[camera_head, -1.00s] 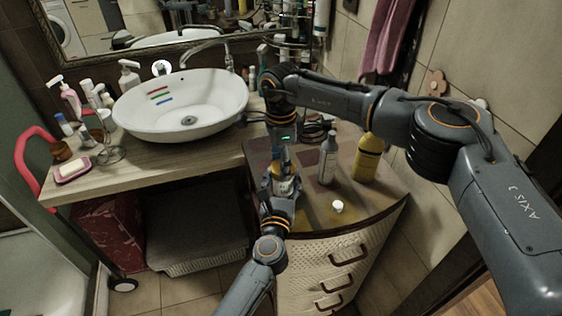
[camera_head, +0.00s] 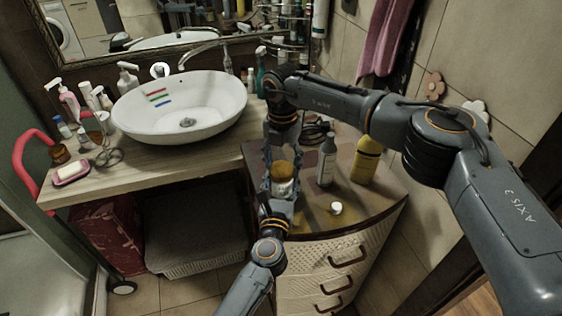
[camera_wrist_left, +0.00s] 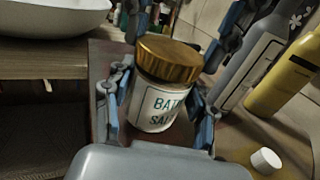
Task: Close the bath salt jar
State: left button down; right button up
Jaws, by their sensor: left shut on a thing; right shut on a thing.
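The bath salt jar (camera_head: 284,188) is a clear glass jar with white contents and a label; it also shows in the left wrist view (camera_wrist_left: 158,108). Its gold lid (camera_wrist_left: 168,58) sits on top of the jar, covering the mouth; it also shows in the head view (camera_head: 283,169). My left gripper (camera_head: 282,192) comes from the front and is shut around the jar body, one finger on each side. My right gripper (camera_head: 283,155) comes from above, its fingers on both sides of the lid, shut on it. Whether the lid is fully seated I cannot tell.
A grey bottle (camera_head: 327,161) and a yellow bottle (camera_head: 366,158) stand just right of the jar on the corner cabinet. A small white cap (camera_head: 336,208) lies near the front. The white basin (camera_head: 183,105) is on the wooden counter to the left.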

jog(key=m, duration=0.4)
jog(key=shift+d, duration=0.1)
jog(key=m, duration=0.6)
jog(key=shift+s+d, duration=0.1)
jog(key=shift+s, duration=0.05)
jog(key=m, duration=0.8)
jog(key=shift+s+m, duration=0.15)
jog(key=shift+m, duration=0.25)
jog(key=o, duration=0.7)
jog(key=shift+o, duration=0.2)
